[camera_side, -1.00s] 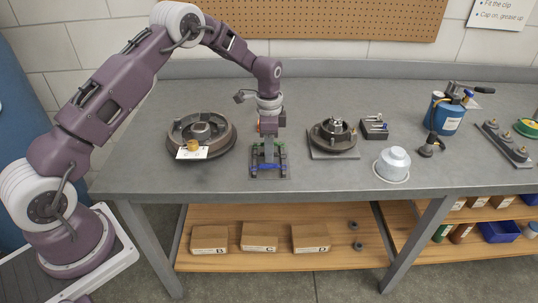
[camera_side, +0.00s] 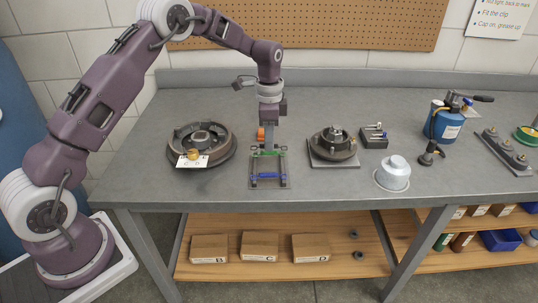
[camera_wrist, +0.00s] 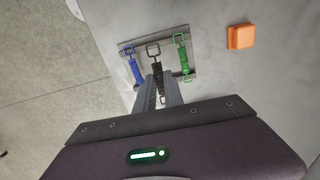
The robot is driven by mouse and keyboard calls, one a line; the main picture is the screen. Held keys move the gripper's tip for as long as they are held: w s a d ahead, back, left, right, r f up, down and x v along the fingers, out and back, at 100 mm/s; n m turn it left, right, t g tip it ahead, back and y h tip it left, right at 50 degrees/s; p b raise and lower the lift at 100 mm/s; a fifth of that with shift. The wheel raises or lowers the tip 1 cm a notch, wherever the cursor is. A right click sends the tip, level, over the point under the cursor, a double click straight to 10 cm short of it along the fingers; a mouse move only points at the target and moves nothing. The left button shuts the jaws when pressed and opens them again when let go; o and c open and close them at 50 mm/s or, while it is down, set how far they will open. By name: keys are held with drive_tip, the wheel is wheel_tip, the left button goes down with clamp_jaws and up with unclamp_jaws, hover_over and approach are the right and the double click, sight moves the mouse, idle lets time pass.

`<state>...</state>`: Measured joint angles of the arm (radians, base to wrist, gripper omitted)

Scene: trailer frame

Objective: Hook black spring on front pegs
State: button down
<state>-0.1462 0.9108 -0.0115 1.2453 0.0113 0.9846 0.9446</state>
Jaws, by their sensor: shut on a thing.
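The frame plate (camera_side: 284,181) lies flat near the front of the bench. A blue spring (camera_side: 267,176) stretches across its front part and a green spring (camera_side: 268,154) across its back part. In the wrist view the black spring (camera_wrist: 157,72) sits between the blue spring (camera_wrist: 136,68) and the green spring (camera_wrist: 182,55). My gripper (camera_wrist: 159,92) is shut on the black spring, with a finger on either side of it. Its far loop sticks out past the fingertips; its near end is partly hidden. In the side view my gripper (camera_side: 269,147) is above the plate's back part. I cannot tell whether either loop touches a peg.
An orange block (camera_wrist: 240,36) stands behind the plate. A drum assembly (camera_side: 224,159) with a white card is to the left. A hub on a square plate (camera_side: 333,160) and a grey cap (camera_side: 392,173) are to the right. Bare bench lies around the frame plate.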

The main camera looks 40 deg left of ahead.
drive_tip(key=shift+r, duration=3.45)
drive_tip(key=s+a+f, duration=0.2)
drive_tip(key=s+a, duration=0.3)
drive_tip(key=a, duration=0.6)
approach(196, 142)
drive_tip(key=s+d+f, duration=0.2)
drive_tip(key=d, duration=0.1)
drive_tip(key=shift+w+a+f, duration=0.1)
drive_tip(key=shift+w+f, duration=0.05)
drive_tip(key=shift+f, duration=0.85)
drive_tip(key=shift+w+a+f, duration=0.1)
drive_tip(key=shift+f, duration=0.9)
drive_tip(key=shift+f, duration=0.15)
drive_tip(key=shift+f, duration=0.25)
drive_tip(key=shift+f, duration=0.5)
